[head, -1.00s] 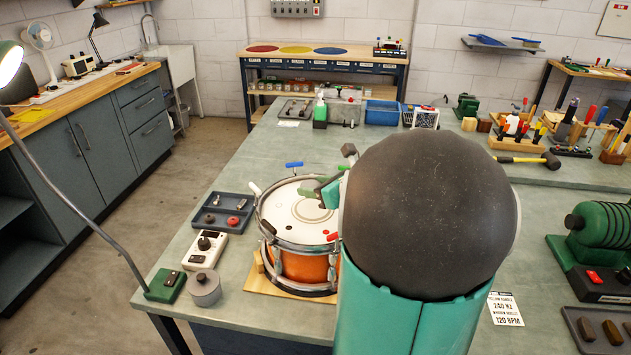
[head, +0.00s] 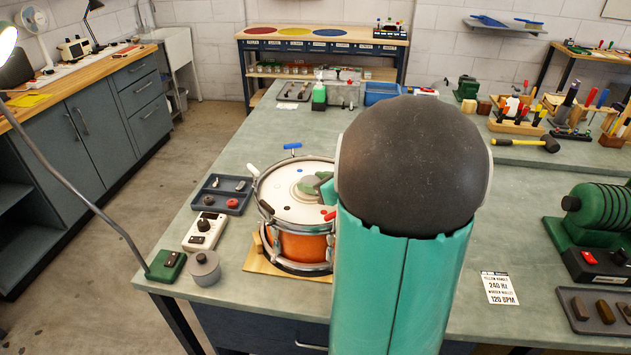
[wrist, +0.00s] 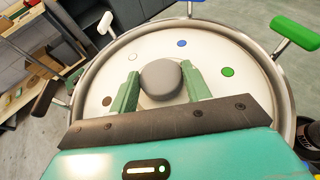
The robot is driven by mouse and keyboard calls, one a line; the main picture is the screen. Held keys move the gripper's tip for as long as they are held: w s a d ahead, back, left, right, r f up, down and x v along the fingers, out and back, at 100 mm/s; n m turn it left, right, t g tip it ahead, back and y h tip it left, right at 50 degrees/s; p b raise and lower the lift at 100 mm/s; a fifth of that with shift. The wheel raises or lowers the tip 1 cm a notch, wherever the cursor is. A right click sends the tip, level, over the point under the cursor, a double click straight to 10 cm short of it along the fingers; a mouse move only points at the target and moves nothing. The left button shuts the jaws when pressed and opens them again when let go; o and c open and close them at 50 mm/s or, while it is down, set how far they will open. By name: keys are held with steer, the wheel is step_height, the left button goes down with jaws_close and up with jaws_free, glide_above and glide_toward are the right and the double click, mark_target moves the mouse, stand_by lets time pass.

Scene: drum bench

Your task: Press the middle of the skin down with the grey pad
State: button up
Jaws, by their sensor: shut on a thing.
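The drum (head: 300,245) has an orange shell, a chrome rim and a pale skin (head: 285,207). My gripper (head: 318,186) is over the skin, partly hidden by my arm in the head view. In the wrist view my gripper (wrist: 160,84) has its two green fingers shut on the sides of the round grey pad (wrist: 160,76). The pad (head: 308,186) is over the middle part of the skin (wrist: 205,110). I cannot tell whether the pad touches the skin. Coloured dots, such as a blue one (wrist: 182,43) and a green one (wrist: 228,72), ring it.
Handles stand around the drum rim, among them a blue one (head: 291,146) and a green one (wrist: 295,33). Left of the drum are a dark tray (head: 222,207), a white control box (head: 204,231) and a grey knobbed pot (head: 205,268).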

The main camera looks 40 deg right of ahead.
steer(key=shift+f, duration=0.8)
stand_by(0.9)
steer(key=shift+r, duration=3.1)
